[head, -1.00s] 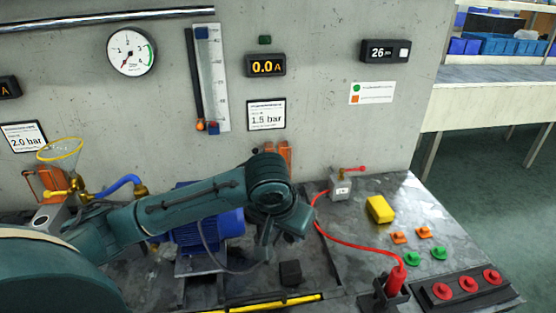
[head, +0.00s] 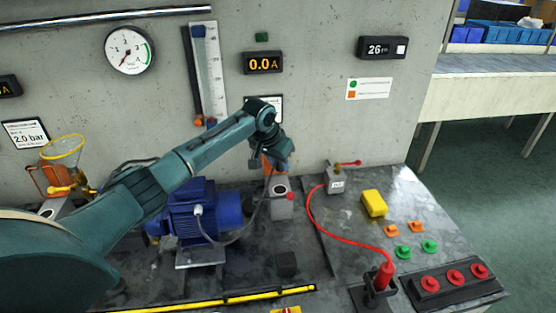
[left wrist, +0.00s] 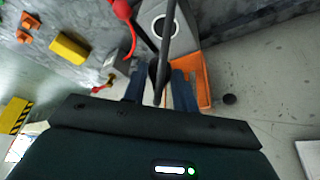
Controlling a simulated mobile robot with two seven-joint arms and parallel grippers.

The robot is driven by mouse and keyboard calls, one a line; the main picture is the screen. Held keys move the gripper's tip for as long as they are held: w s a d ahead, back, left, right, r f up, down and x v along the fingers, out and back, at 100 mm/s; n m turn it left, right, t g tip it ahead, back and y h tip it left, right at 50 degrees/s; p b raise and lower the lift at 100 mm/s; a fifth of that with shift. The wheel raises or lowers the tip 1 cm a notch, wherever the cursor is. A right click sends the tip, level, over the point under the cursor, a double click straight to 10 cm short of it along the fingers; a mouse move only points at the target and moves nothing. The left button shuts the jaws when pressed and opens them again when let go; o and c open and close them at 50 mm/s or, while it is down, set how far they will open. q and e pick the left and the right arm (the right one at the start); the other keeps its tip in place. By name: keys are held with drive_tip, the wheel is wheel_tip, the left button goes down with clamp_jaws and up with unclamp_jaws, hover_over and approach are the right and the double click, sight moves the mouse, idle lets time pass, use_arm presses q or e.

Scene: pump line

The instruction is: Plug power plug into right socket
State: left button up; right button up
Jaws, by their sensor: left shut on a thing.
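My left gripper (head: 278,165) is shut at the back of the bench, its fingers (left wrist: 160,85) closed around the end of a dark cable. The cable (head: 249,230) hangs from the gripper and runs to the blue motor (head: 205,212). The plug itself is hidden between the fingers. The right socket looks to be the grey box with a round opening (head: 281,190), with an orange flap behind it. The box also shows in the left wrist view (left wrist: 172,22), beside the orange flap (left wrist: 203,78). The gripper is close above it; I cannot tell whether they touch. My right gripper is not in view.
A similar grey box with an orange flap (head: 38,181) is at the left. A red lead (head: 340,236) runs to a red plug in a stand (head: 383,275). A yellow block (head: 374,203) and several coloured knobs are at the right. The wall is close behind.

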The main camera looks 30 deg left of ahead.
use_arm(q)
wheel_tip(320, 180, down, 4)
drive_tip(key=b, duration=0.3)
drive_tip(key=shift+f, duration=0.15)
drive_tip(key=shift+f+b, duration=0.35)
drive_tip(key=shift+f, duration=0.5)
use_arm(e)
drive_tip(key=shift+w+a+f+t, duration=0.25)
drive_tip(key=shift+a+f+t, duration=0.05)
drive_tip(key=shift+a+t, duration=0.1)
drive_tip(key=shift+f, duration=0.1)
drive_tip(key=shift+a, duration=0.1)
use_arm(q)
drive_tip(key=shift+p, duration=0.4)
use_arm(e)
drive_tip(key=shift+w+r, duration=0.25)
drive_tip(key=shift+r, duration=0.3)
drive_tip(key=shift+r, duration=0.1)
use_arm(q)
drive_tip(key=shift+s, duration=0.1)
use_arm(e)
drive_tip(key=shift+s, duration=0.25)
